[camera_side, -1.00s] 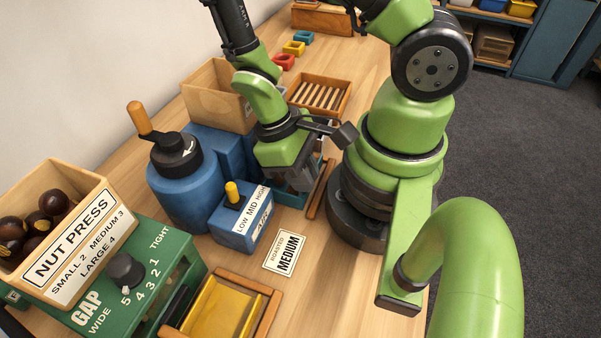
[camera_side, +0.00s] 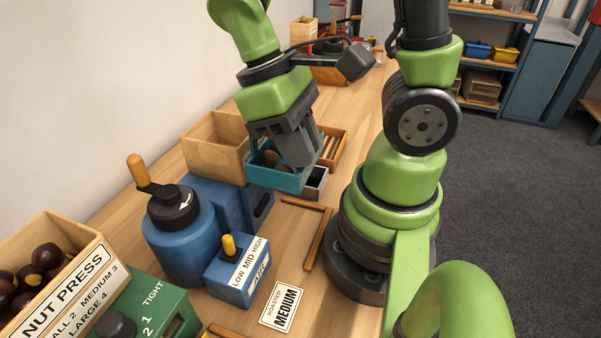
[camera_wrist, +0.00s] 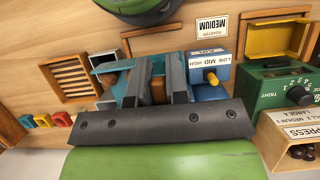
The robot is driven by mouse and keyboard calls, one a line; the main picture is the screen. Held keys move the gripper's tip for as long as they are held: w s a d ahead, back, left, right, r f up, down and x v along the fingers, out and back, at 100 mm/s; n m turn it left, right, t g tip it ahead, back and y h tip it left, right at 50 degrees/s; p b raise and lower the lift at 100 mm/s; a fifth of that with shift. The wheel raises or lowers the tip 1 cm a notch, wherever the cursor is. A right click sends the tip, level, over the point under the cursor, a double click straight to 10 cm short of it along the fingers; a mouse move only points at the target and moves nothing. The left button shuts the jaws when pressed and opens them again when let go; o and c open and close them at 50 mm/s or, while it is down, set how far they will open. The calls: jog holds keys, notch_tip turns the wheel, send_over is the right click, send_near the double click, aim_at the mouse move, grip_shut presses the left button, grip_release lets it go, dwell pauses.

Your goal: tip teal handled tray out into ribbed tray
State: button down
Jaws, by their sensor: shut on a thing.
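The teal handled tray (camera_side: 272,178) is held up off the table in the side view, roughly level, with brown chestnuts (camera_side: 270,158) inside. My gripper (camera_side: 298,158) is shut on it from above, and its fingers hide the handle. In the wrist view the teal tray (camera_wrist: 106,68) shows beside my gripper (camera_wrist: 158,82), with something brown between the fingers. The ribbed wooden tray (camera_side: 335,146) lies just behind and right of the teal tray, partly hidden by my gripper. Its slats show clear in the wrist view, where the ribbed tray (camera_wrist: 69,77) is left of the teal tray.
A plain wooden box (camera_side: 214,146) stands left of the teal tray. A small grey box (camera_side: 317,180) sits between the teal tray and my base. The blue roaster (camera_side: 185,232) and a wooden guide frame (camera_side: 317,238) are nearer. Small coloured bins (camera_wrist: 42,121) lie past the ribbed tray.

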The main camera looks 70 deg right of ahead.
notch_tip(320, 180, up, 3)
jog(key=shift+r, duration=0.15)
notch_tip(320, 180, up, 4)
jog(key=shift+r, duration=0.2)
jog(key=w+d+m+t+y, duration=0.3)
jog(key=w+d+m+y, duration=0.1)
jog(key=w+d+m, duration=0.85)
jog(key=w+d+m+t+h, duration=0.2)
jog(key=d+m+t, duration=0.4)
jog(key=d+m, duration=1.25)
jog(key=shift+s+d+f+n+t+h, duration=0.2)
jog(key=shift+f+n, duration=0.3)
jog(key=shift+f, duration=2.2)
jog(key=shift+s+d+f+n+t+h, duration=0.15)
jog(key=shift+f+n+h, duration=0.3)
jog(key=shift+f, duration=2.2)
jog(key=shift+s+d+f+n+t+h, duration=0.2)
jog(key=shift+f+n, duration=0.35)
jog(key=shift+f, duration=2.15)
jog(key=shift+s+a+r+n+t+h, duration=0.25)
jog(key=shift+s+a+r+t+h, duration=0.2)
jog(key=shift+a+t+h, duration=0.25)
jog(key=shift+s+a+r+n+t+h, duration=0.2)
jog(key=shift+s+a+r+t+h, duration=0.1)
jog(key=shift+s+a+t+h, duration=0.45)
jog(key=shift+s+a+r+n+t+h, duration=0.25)
jog(key=shift+s+a+r+t+h, duration=0.25)
jog(key=shift+h, duration=0.3)
